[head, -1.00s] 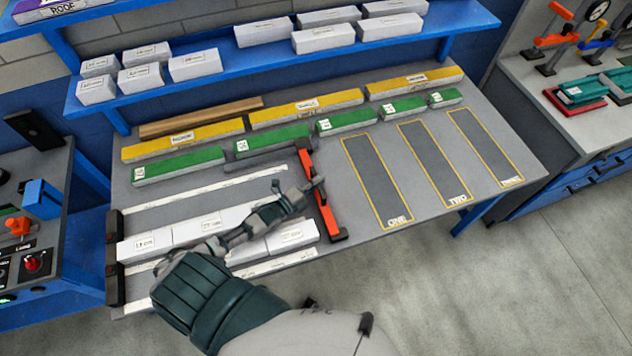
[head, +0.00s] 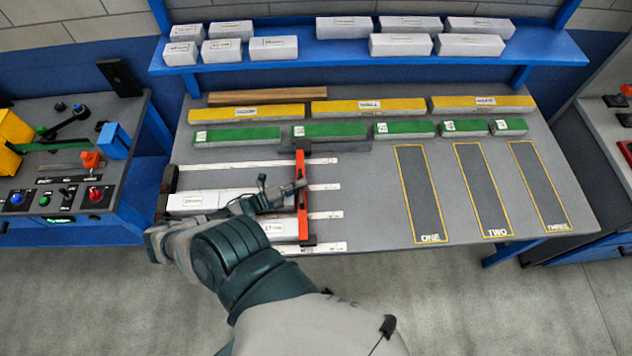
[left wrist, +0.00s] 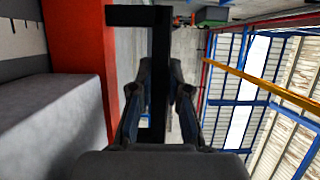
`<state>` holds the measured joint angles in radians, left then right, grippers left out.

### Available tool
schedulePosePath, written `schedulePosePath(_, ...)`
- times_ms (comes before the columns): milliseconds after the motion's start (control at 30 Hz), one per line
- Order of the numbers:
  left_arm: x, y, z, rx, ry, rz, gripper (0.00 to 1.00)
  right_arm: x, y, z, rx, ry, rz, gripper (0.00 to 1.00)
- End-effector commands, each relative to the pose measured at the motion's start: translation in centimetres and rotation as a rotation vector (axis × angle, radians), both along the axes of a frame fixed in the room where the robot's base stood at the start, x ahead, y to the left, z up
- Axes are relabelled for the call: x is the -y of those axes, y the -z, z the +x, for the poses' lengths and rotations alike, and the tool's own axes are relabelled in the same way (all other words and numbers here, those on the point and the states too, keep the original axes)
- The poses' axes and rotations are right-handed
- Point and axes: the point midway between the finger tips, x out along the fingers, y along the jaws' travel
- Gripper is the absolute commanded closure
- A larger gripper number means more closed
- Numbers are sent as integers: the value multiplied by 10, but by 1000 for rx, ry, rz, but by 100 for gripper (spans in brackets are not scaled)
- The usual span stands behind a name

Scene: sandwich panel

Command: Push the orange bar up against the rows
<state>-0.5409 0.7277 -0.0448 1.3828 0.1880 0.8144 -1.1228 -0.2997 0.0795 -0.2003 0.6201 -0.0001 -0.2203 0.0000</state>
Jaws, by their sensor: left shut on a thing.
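The orange bar (head: 302,207) stands upright across the white strips on the bench, with black end pieces. My left gripper (head: 299,188) is shut at its middle. In the left wrist view the fingers (left wrist: 160,95) close on the bar's black handle (left wrist: 158,50), beside the orange face (left wrist: 88,45). White blocks lie in rows left of the bar: a back row (head: 198,201) and a front row (head: 280,228). The front row's right end appears at or very near the bar. The gripper partly hides the rows. A pale block (left wrist: 50,120) borders the bar in the left wrist view.
Dark end stops (head: 168,180) stand at the strips' left ends. Green blocks (head: 235,137) and yellow blocks (head: 365,107) line the bench's back. Outlined empty zones (head: 420,195) lie to the right. A blue shelf (head: 350,52) with white boxes overhangs the back.

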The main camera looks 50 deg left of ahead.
Motion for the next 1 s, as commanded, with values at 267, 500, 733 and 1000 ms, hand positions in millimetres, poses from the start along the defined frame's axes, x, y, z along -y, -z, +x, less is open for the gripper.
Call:
schedulePosePath(267, -6, 9, -18, -19, 6, -2, 100, 3, -1, 0, 0, 0, -3, 4)
schedulePosePath(500, -6, 9, -18, -20, 5, -2, 100, 3, -1, 0, 0, 0, -3, 4)
schedulePosePath(733, -8, 8, -17, -15, 4, -2, 58, 2, -1, 0, 0, 0, -3, 4)
schedulePosePath(1000, -11, 6, -17, -10, 2, -4, 58, 0, -1, -1, 0, -1, 2, 4)
